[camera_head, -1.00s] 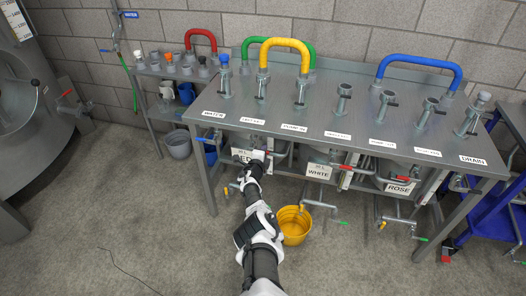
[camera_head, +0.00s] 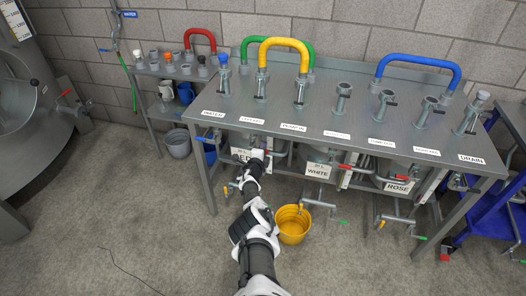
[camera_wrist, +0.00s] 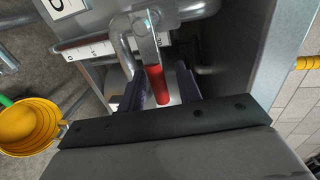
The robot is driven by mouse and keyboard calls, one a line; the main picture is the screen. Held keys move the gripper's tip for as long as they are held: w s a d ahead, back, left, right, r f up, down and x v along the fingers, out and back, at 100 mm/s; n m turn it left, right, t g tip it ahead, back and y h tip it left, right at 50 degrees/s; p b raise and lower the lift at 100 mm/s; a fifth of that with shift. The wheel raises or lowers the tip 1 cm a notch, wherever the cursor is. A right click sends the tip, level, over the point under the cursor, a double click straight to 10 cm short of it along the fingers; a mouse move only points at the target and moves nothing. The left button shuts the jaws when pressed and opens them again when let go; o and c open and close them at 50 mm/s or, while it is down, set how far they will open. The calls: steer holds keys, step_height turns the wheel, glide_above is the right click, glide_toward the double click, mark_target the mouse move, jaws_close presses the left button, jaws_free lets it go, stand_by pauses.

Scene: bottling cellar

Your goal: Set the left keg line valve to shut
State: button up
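The left keg (camera_head: 247,140), with a white plate partly hidden by my arm, hangs under the counter's left half. Its line valve has a red lever (camera_wrist: 157,86), which fills the middle of the wrist view, on a grey metal valve body (camera_wrist: 145,25). My gripper (camera_wrist: 162,92) has its two dark fingers on either side of the red lever. A gap shows at the right finger, so the fingers look open around the lever, not clamped. In the head view my gripper (camera_head: 254,162) reaches in below the counter's front edge and hides most of the valve.
The WHITE keg plate (camera_head: 318,171) and ROSE keg plate (camera_head: 397,187) are to the right, with their own levers and pipes. A yellow bucket (camera_head: 293,226) stands on the floor close to my arm. The steel counter (camera_head: 320,110) overhangs the valves.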

steer(key=p+v, duration=0.5)
steer(key=v, duration=0.8)
steer(key=shift+s+a, duration=0.15)
steer(key=shift+s, duration=0.2)
stand_by(0.5)
steer(key=shift+r, duration=0.1)
steer(key=shift+a, duration=0.1)
stand_by(0.4)
